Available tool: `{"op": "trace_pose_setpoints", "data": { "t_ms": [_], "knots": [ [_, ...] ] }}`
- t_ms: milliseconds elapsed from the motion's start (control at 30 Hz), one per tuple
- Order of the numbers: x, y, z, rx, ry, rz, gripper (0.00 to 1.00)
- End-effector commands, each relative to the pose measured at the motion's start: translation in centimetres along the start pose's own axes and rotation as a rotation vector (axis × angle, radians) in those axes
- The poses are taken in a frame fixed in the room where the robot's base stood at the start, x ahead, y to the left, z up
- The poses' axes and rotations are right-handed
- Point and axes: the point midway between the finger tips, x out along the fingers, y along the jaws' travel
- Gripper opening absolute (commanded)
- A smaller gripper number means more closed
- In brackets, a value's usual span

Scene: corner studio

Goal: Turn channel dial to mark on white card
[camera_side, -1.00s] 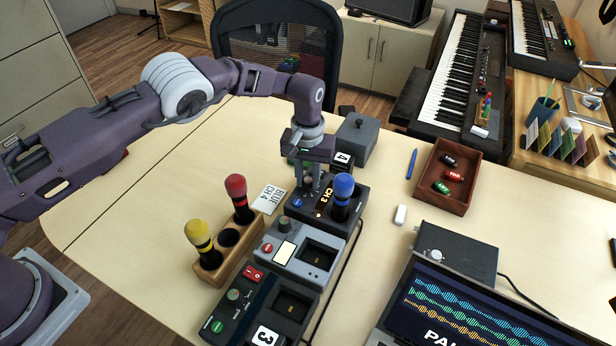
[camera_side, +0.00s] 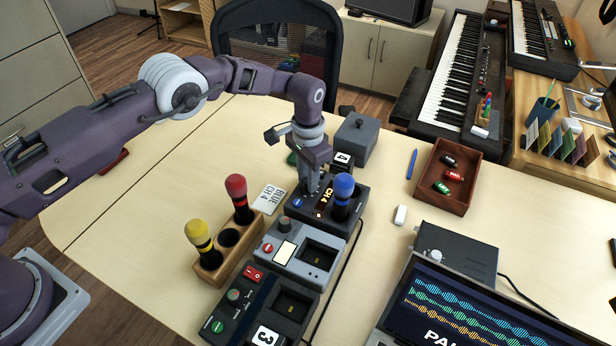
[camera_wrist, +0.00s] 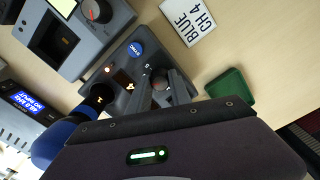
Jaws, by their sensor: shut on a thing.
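My gripper (camera_side: 311,187) points down at the dark receiver (camera_side: 297,208) with the blue microphone (camera_side: 343,190) standing in its right part. In the wrist view the fingers (camera_wrist: 163,92) are shut on the channel dial (camera_wrist: 161,86), which is partly hidden between them. The receiver's display (camera_side: 328,197) reads CH 4 in orange. A white card (camera_side: 272,199) reading BLUE CH 4 lies on the table to the left of the receiver; it also shows in the wrist view (camera_wrist: 196,21). A blue SYNC button (camera_wrist: 136,49) sits beside the dial.
A wooden holder (camera_side: 214,274) with red (camera_side: 238,192) and yellow (camera_side: 200,238) microphones stands at the left. Grey (camera_side: 280,262) and dark (camera_side: 243,312) receivers stand in front. A grey box (camera_side: 357,140) is close behind.

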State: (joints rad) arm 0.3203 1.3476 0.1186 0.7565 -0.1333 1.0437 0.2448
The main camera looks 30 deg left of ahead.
Motion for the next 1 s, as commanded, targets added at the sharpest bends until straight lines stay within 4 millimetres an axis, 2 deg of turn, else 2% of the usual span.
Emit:
{"op": "trace_pose_setpoints", "data": {
  "t_ms": [567,600,700,1000],
  "knots": [
    [-0.11,-0.07,-0.17,0.029,0.006,-0.001,0.0],
    [-0.1,-0.07,-0.17,0.029,0.006,-0.001,0.28],
    [-0.08,-0.05,-0.14,0.028,0.005,-0.001,0.47],
    [-0.2,-0.01,-0.07,0.029,0.003,0.0,0.47]
  ]
}}
